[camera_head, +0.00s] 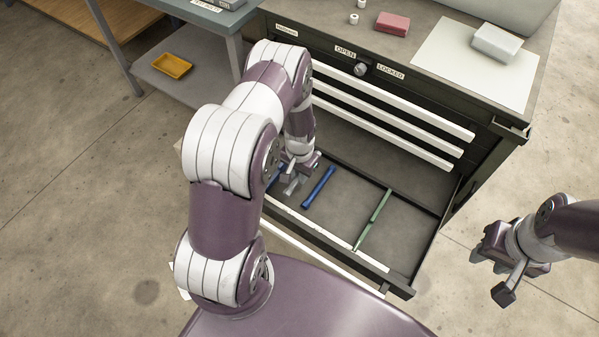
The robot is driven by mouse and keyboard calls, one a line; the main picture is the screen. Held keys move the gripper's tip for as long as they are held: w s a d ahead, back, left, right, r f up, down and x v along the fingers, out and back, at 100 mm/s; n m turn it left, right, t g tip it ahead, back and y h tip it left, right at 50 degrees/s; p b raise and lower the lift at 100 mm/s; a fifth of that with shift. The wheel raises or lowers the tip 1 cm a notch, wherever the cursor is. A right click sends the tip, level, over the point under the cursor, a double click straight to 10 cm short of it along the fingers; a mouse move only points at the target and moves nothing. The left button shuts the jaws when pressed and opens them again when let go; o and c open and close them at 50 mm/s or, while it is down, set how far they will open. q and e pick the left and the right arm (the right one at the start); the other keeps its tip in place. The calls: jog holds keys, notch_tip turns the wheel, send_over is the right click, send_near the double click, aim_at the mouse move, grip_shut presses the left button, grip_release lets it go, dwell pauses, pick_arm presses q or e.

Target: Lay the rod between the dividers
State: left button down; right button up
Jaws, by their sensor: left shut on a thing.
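The open drawer (398,248) sticks out from the dark cabinet. In it lie a blue bar (318,187) and, to the right, a longer, thin green bar (373,218), roughly parallel with bare floor between them. A bit of blue also shows left of my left gripper. My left gripper (291,186) is low in the left part of the drawer, just left of the blue bar, fingers down. It is shut on what seems to be the rod, mostly hidden by the gripper and arm. My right gripper (489,276) is outside the drawer at the right, seemingly open and empty.
Shut drawer fronts (400,115) rise behind the open drawer. On the cabinet top are a red block (392,24), a white mat (450,62) and a pale box (496,42). A yellow tray (171,66) sits on a shelf at the left. The floor at the right is clear.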

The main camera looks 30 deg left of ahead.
pick_arm(q)
jog(key=shift+f+b, duration=0.8)
jog(key=shift+f, duration=0.4)
jog(key=shift+r, duration=0.1)
jog(key=c, duration=1)
grip_release()
notch_tip(320, 180, up, 13)
jog(key=p, duration=0.1)
jog(key=shift+f, duration=0.2)
jog(key=s+d+r+p, duration=0.2)
jog(key=s+r, duration=0.2)
jog(key=r, duration=0.2)
jog(key=s+d+r+t+p, duration=0.1)
jog(key=s+d+r+p, duration=0.1)
jog(key=r, duration=0.5)
jog(key=s+d+r+p, duration=0.2)
jog(key=s+d+r, duration=0.2)
jog(key=r, duration=0.3)
jog(key=shift+s+r+n, duration=0.25)
jog(key=shift+s+n, duration=0.05)
jog(key=shift+s, duration=0.6)
